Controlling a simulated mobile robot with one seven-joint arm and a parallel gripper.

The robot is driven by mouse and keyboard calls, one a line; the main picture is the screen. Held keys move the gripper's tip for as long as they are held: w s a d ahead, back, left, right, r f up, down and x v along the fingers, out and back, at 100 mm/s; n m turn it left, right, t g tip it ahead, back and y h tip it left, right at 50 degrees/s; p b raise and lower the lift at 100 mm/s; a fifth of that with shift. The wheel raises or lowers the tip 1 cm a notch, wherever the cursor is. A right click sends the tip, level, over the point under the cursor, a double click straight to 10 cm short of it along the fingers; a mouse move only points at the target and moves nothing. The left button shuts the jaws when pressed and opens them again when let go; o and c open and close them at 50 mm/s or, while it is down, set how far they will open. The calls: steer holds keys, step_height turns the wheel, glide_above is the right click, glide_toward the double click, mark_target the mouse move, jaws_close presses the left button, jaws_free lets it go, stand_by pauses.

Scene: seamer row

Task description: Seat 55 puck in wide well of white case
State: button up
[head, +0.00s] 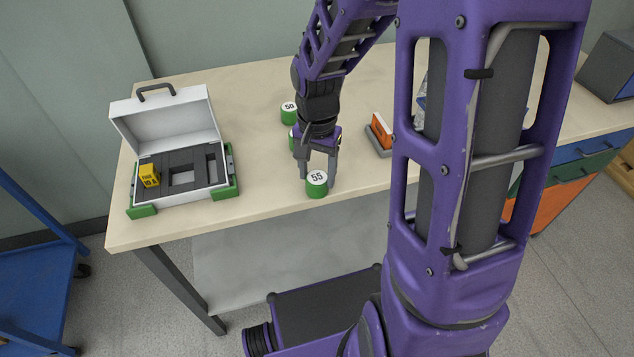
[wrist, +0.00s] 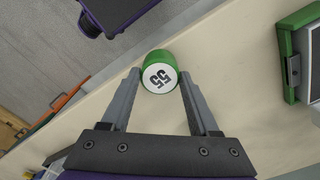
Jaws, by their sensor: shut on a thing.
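The 55 puck (head: 316,187) is a green cylinder with a white top marked 55, near the front edge of the table. My gripper (head: 318,174) points down and is shut on it. In the wrist view the puck (wrist: 158,75) sits between the fingertips (wrist: 160,80), its number facing the camera. I cannot tell whether it touches the table. The white case (head: 168,199) stands open on the table's left, lid raised, with green corners. Its dark insert has a wide square well (head: 182,177) in the middle, which looks empty, and a narrower slot (head: 211,168) on the right.
A yellow block (head: 149,175) sits in the case's left part. A green puck marked 50 (head: 288,112) stands behind my gripper, and another green piece (head: 292,142) is partly hidden by it. An orange-and-white item (head: 382,130) rests in a grey holder. Table between puck and case is clear.

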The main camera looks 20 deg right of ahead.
steer(key=c, duration=0.5)
steer(key=shift+r, duration=0.1)
